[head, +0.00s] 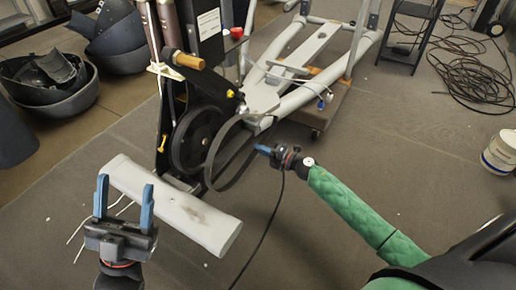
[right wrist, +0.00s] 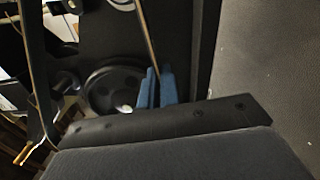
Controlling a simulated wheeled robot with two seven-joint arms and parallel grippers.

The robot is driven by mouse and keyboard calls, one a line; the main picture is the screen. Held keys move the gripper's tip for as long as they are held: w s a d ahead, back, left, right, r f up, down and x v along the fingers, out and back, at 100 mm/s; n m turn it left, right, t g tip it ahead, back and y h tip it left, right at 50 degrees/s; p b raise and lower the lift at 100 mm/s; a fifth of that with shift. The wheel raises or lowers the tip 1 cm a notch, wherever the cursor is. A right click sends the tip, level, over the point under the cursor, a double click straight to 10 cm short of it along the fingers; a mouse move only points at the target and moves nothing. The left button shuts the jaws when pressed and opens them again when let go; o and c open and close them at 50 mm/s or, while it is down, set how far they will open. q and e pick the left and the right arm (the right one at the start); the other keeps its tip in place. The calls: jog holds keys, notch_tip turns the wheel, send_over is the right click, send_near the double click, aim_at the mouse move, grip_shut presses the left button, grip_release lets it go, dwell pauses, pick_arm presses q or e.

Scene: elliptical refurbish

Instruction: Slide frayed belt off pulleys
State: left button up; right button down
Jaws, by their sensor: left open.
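The belt (head: 211,157) is a thin dark loop beside the right side of the large black pulley (head: 186,143) in the head view. I cannot tell whether it still touches a pulley. My right gripper (head: 259,149) is at the belt's right side, its blue fingers close together. In the right wrist view, the fingers (right wrist: 157,88) close on a thin strip of the belt (right wrist: 148,38); the pulley (right wrist: 112,90) shows behind. My left gripper (head: 124,205) is open and empty, pointing up in front of the white end of the machine.
The elliptical's white foot bar (head: 180,210) lies behind my left gripper. The grey frame (head: 300,92) extends to the back. Floor at front centre is mostly clear.

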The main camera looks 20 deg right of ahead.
jog(key=shift+v, duration=1.55)
